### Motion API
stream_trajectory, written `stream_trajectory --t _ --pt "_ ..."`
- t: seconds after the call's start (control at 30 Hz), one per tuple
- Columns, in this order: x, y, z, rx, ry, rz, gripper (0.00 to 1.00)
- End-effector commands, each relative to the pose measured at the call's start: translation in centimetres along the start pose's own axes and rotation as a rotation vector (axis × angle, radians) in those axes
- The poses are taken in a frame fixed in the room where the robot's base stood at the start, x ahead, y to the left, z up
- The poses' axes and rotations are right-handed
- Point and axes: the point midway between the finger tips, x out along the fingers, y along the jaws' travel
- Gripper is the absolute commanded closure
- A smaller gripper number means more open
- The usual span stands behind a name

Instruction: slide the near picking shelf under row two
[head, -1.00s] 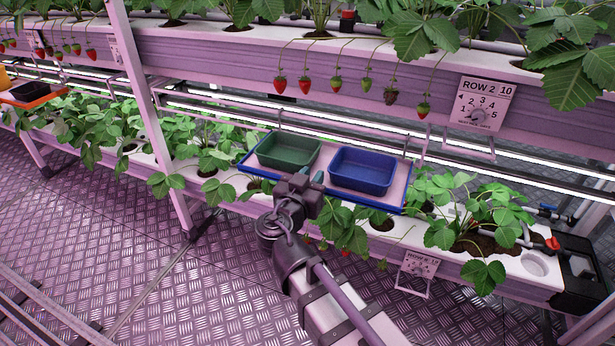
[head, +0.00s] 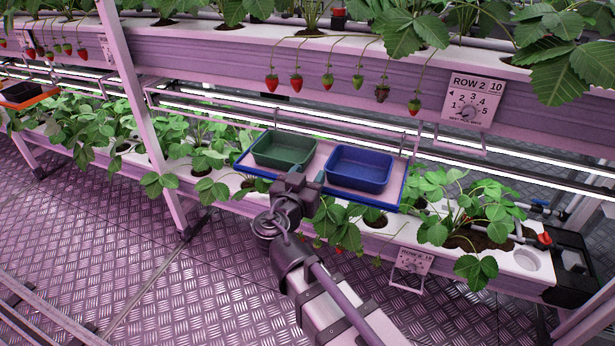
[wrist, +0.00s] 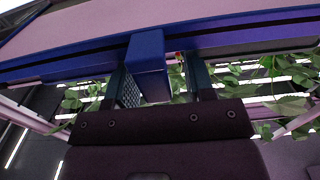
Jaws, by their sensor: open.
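The near picking shelf (head: 392,203) is a pale tray with a blue rim, hanging by hooks under row two (head: 440,104). It carries a green tub (head: 284,150) on the left and a blue tub (head: 360,168) on the right. My gripper (head: 307,180) is at the shelf's front edge, below the gap between the tubs. In the wrist view my open gripper (wrist: 160,85) has one finger on each side of a blue tab (wrist: 148,60) on the shelf front. The tab sits nearer the left finger; whether they touch is unclear.
Strawberry plants in a lower white gutter (head: 384,228) lie beneath and beside the shelf. A slanted post (head: 140,100) stands to its left, a black box (head: 575,258) at the gutter's right end. An orange-rimmed shelf (head: 28,101) is at far left. Berries hang above.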

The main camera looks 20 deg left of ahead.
Motion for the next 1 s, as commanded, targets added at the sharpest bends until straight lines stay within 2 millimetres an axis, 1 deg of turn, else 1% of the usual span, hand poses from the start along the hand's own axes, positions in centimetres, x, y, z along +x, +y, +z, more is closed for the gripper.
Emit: stream_trajectory --t 0.07,0.17,0.4,0.5,0.63,1.0 --pt "-0.5 0.0 0.0 0.000 0.000 -0.001 0.51" --pt "-2.1 0.1 0.0 0.000 0.000 -0.003 0.51" --pt "-8.1 0.1 0.0 0.000 0.000 -0.005 0.51" --pt "-9.8 0.0 0.0 0.000 0.000 -0.003 0.51" --pt "-10.8 0.0 0.0 0.000 0.000 -0.001 0.51" --pt "-10.8 0.0 0.0 0.000 0.000 0.000 0.51"
